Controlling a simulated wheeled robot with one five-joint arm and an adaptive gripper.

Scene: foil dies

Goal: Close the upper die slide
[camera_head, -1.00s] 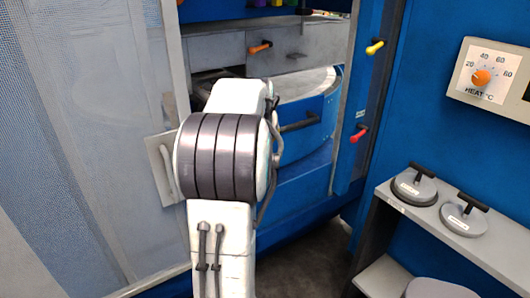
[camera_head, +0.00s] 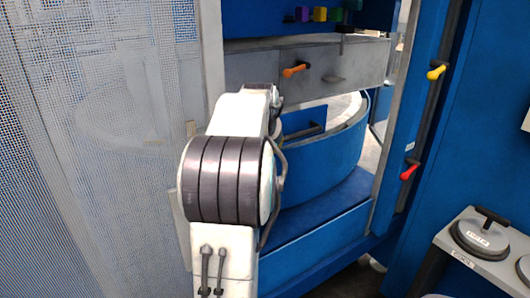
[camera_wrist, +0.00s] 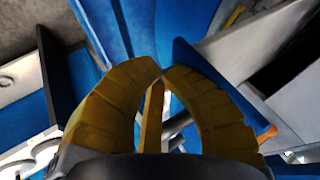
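The upper grey block with an orange lever (camera_head: 295,70) and a small grey handle (camera_head: 333,79) looks like the upper die slide (camera_head: 358,62). It spans the machine opening above a curved blue drum-like part (camera_head: 335,150). I cannot tell how far open it stands. In the head view my arm hides my gripper. In the wrist view the yellow fingers of my gripper (camera_wrist: 162,70) curve together with their tips meeting, and nothing is clearly held. An orange knob (camera_wrist: 267,133) shows right of the fingers, beside grey panels.
A mesh guard panel (camera_head: 110,150) stands close on the left. The blue frame post on the right carries a yellow lever (camera_head: 436,72) and a red lever (camera_head: 409,171). A shelf with a round weight (camera_head: 480,235) is at lower right. Purple, yellow and green blocks (camera_head: 320,14) sit above.

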